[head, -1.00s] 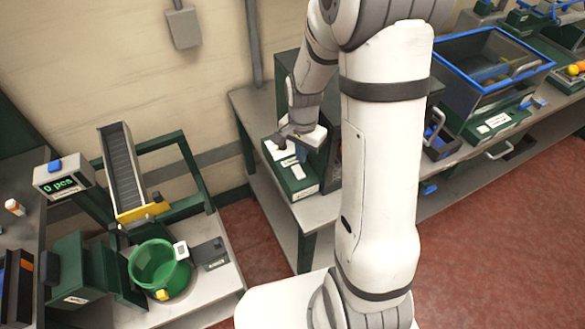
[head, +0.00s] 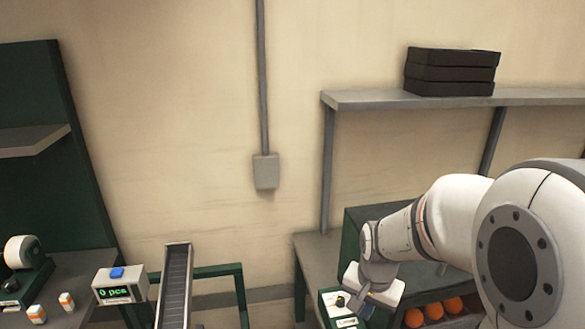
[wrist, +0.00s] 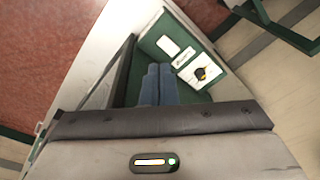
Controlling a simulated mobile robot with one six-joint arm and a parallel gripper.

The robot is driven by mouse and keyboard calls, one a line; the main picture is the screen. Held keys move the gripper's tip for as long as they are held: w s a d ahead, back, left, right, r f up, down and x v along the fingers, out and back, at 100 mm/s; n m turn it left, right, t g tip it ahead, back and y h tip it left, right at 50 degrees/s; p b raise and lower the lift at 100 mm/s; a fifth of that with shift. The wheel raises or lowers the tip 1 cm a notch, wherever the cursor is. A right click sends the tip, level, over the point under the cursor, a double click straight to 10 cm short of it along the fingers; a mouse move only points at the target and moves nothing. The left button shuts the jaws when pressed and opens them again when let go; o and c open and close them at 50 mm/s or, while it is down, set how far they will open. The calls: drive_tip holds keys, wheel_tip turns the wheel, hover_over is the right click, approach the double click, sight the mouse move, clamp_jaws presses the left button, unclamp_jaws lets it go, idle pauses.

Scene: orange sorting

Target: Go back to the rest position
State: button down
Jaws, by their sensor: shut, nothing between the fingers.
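My gripper is seen from behind in the wrist view, its two blue-grey fingers (wrist: 158,70) pressed together with nothing between them. They point at a green control box (wrist: 190,62) with a white label and a dark knob. In the head view my white gripper body (head: 372,288) hangs from my arm at the lower right, in front of the same green machine (head: 360,218). Several oranges (head: 434,311) show in an opening of the machine, partly cut off by my arm and the frame edge.
A grey wall shelf (head: 370,100) bears stacked black trays (head: 450,72). A grey chute (head: 175,287) and a counter reading "0 pcs" (head: 117,287) stand at the lower left. Small bottles (head: 66,301) are on the left bench.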

drive_tip(key=s+r+n+t+b, duration=0.1)
drive_tip(key=s+r+n, duration=0.5)
drive_tip(key=s, duration=0.6)
wheel_tip(320, 180, up, 2)
drive_tip(key=shift+s+a+r+n+t, duration=0.2)
drive_tip(key=shift+a+n+t, duration=0.1)
drive_tip(key=shift+a+t, duration=0.25)
drive_tip(key=shift+w+d, duration=0.1)
